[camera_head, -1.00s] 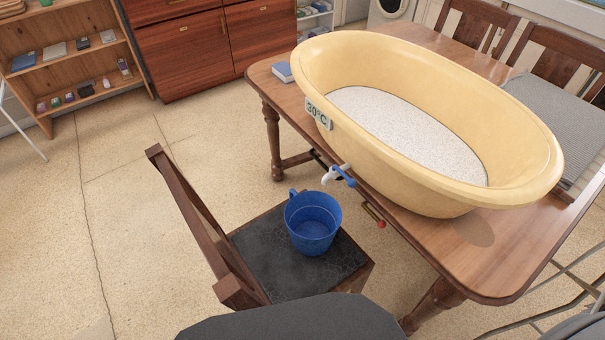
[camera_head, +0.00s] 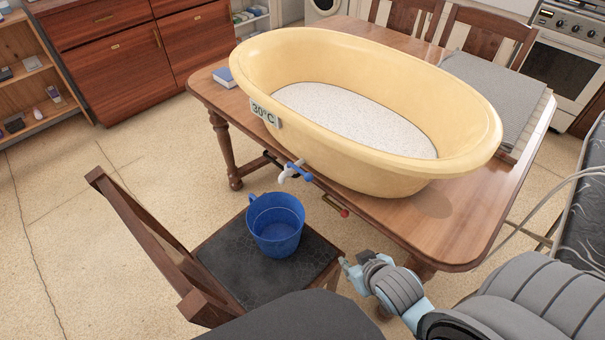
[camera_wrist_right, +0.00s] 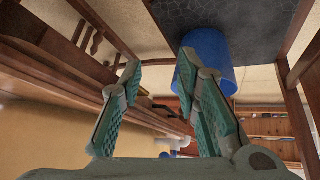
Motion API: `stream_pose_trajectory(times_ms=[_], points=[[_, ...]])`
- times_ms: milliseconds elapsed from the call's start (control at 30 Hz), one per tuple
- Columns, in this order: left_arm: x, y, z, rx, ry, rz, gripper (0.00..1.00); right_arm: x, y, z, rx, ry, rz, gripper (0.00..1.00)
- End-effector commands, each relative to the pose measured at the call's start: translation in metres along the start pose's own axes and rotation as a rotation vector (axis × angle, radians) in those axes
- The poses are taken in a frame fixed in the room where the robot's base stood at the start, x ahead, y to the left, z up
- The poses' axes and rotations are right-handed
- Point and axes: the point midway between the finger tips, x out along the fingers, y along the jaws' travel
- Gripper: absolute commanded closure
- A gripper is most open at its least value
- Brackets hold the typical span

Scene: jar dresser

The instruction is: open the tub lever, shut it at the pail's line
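The yellow tub (camera_head: 390,172) stands on the wooden table, holding a white grainy fill. Its white tap (camera_head: 286,175) with a blue lever (camera_head: 299,171) sticks out over the table edge. No stream shows under the spout. The blue pail (camera_head: 275,235) stands upright on the chair seat below the tap; its line cannot be made out. My right gripper (camera_head: 352,271) is right of the pail and below the table edge, apart from the lever. In the right wrist view the right gripper (camera_wrist_right: 160,72) has its fingers spread with nothing between them; the pail (camera_wrist_right: 212,58) is behind the right finger. My left gripper is out of view.
The chair's wooden back (camera_head: 150,235) rises left of the pail. A red knob (camera_head: 344,213) sits under the table edge, between tap and right gripper. A blue book (camera_head: 224,77) and a grey cloth (camera_head: 492,92) lie on the table. The floor at left is clear.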

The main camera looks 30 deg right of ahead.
Motion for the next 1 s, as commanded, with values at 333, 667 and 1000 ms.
stream_pose_trajectory(times_ms=[333, 667, 1000], points=[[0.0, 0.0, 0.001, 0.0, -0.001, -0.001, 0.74, 0.037, 0.032, -0.101, 0.1, 0.558, -0.108, 0.7], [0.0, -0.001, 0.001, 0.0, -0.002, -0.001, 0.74, 0.013, 0.037, -0.138, 0.099, 0.898, -0.493, 0.7], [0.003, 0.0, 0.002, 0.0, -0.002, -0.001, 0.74, 0.039, 0.013, -0.185, 0.102, 0.914, -0.516, 0.7]])
